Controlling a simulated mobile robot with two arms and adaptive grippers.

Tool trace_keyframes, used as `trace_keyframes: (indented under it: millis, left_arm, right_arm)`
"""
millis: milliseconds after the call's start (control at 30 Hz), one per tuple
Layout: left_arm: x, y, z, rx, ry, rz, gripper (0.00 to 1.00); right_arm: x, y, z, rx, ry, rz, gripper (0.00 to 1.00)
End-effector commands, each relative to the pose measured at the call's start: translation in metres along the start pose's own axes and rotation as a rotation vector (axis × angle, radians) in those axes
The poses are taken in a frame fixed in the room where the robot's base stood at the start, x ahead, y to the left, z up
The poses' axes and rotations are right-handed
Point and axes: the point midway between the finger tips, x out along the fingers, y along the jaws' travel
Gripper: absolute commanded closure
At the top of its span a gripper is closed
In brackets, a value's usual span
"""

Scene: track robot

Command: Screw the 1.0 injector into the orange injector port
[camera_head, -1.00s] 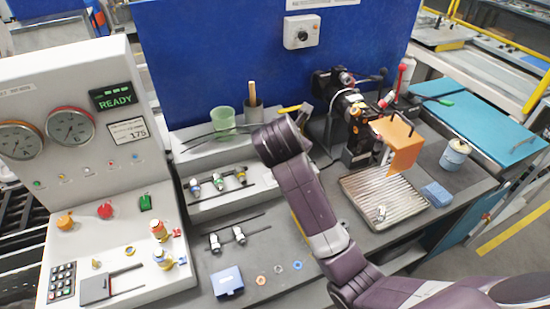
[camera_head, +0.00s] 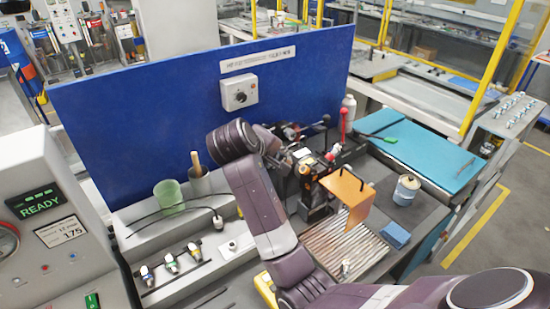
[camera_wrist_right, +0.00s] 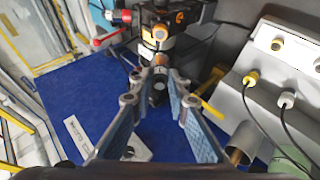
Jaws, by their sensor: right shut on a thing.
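My right gripper (camera_wrist_right: 158,88) points at the test machine (camera_wrist_right: 155,15) in the right wrist view. Its two fingers close together at the tips on a small injector (camera_wrist_right: 160,72), which is mostly hidden between them. In the head view my forearm hides most of the hand beside the machine (camera_head: 318,186). The label on the injector is not readable. My left gripper is not in view.
An orange shield (camera_head: 347,196) hangs over a ribbed tray (camera_head: 362,252). Several other injectors (camera_head: 171,263) stand in a rack at the lower left. A green cup (camera_head: 169,196) is behind them. A blue panel (camera_head: 120,120) closes off the back. A blue sponge (camera_head: 395,235) lies right of the tray.

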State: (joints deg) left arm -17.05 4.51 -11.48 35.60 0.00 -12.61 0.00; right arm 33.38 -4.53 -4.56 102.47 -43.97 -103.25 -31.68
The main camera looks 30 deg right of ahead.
Motion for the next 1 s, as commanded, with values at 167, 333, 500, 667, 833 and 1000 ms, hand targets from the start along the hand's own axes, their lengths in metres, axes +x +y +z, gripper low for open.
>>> trace_keyframes:
  millis: [167, 333, 500, 667, 833, 1000]
  left_arm:
    - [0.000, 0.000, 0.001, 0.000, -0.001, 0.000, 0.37]
    - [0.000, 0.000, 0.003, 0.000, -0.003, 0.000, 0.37]
    - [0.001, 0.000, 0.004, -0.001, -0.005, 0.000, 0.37]
    - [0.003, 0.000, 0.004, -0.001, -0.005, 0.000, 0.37]
    - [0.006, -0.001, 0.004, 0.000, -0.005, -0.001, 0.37]
    - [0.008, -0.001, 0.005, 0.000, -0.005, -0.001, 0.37]
  right_arm:
    - [-0.001, 0.001, 0.000, 0.012, -0.003, 0.005, 1.00]
    - [-0.001, 0.001, 0.000, 0.011, -0.003, 0.005, 1.00]
    - [0.003, 0.000, 0.002, 0.010, -0.004, 0.007, 1.00]
    - [0.016, 0.001, 0.006, 0.009, -0.005, 0.008, 1.00]
    - [0.032, 0.000, 0.013, 0.009, -0.005, 0.007, 1.00]
    - [0.044, 0.001, 0.017, 0.009, -0.004, 0.008, 1.00]
